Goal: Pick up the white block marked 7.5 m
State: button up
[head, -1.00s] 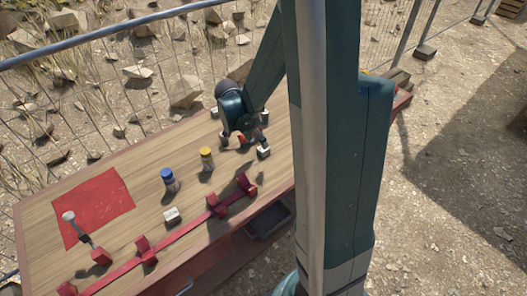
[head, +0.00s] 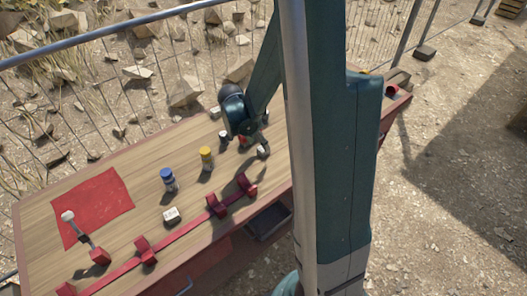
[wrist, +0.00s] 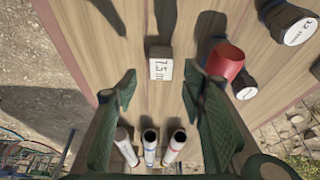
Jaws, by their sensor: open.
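The white block marked 7.5 m (wrist: 160,68) lies on the wooden table in the wrist view, its label facing up. My gripper (wrist: 161,72) is open, with one green finger on each side of the block in the picture and a gap on both sides. It does not hold the block. In the head view, my gripper (head: 245,139) is low over the table's right part. A small pale block (head: 263,151) shows beside it, and its marking cannot be read there.
A red cylinder (wrist: 225,62) and a dark cylinder with a white end (wrist: 245,87) stand close right of the right finger. Several white tubes (wrist: 150,145) are below. Another marked white block (head: 171,215), a blue-capped bottle (head: 168,180) and a yellow-capped bottle (head: 206,158) stand further left.

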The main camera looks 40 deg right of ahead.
jog(key=shift+b+x, duration=0.55)
jog(key=shift+x, duration=2.05)
jog(key=shift+w, duration=0.1)
jog(key=c, duration=0.9)
